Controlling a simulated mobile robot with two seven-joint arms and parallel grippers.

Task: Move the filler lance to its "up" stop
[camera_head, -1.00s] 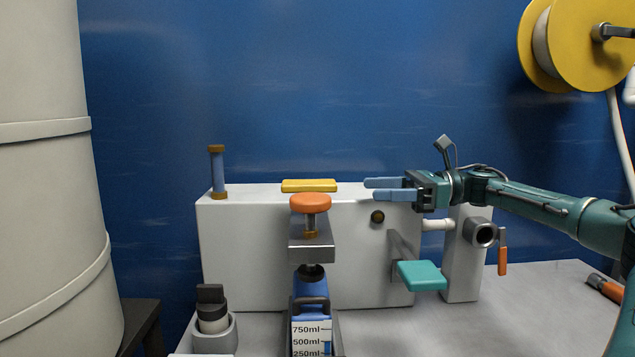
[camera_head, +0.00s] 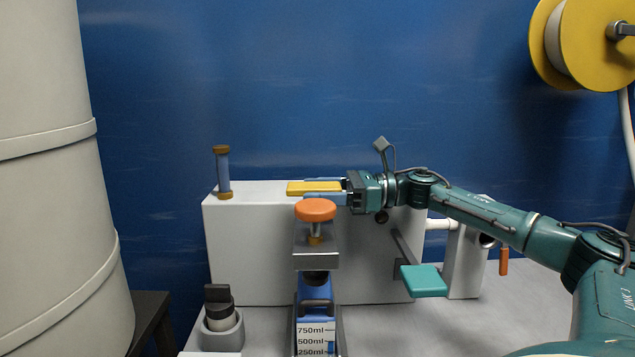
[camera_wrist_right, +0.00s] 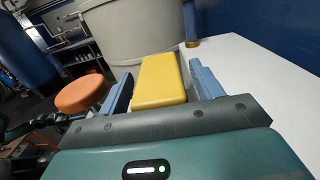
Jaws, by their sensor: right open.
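The lance appears to be the orange round knob (camera_head: 315,209) on a short stem with a brass collar, set in a grey metal bracket (camera_head: 316,258) above a blue graduated jug (camera_head: 316,290). The orange knob also shows at the left of the right wrist view (camera_wrist_right: 82,94). My right gripper (camera_head: 318,190) is open behind and just above the knob. A yellow block (camera_wrist_right: 160,80) lies between its two blue fingers, with visible gaps on both sides in the right wrist view. My left gripper is not in view.
The white housing (camera_head: 255,250) carries a blue post with brass ends (camera_head: 223,172) at its left. A teal paddle (camera_head: 424,281) sticks out at the right front, near an orange-handled valve (camera_head: 504,260). A large pale tank (camera_head: 50,200) stands at the left.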

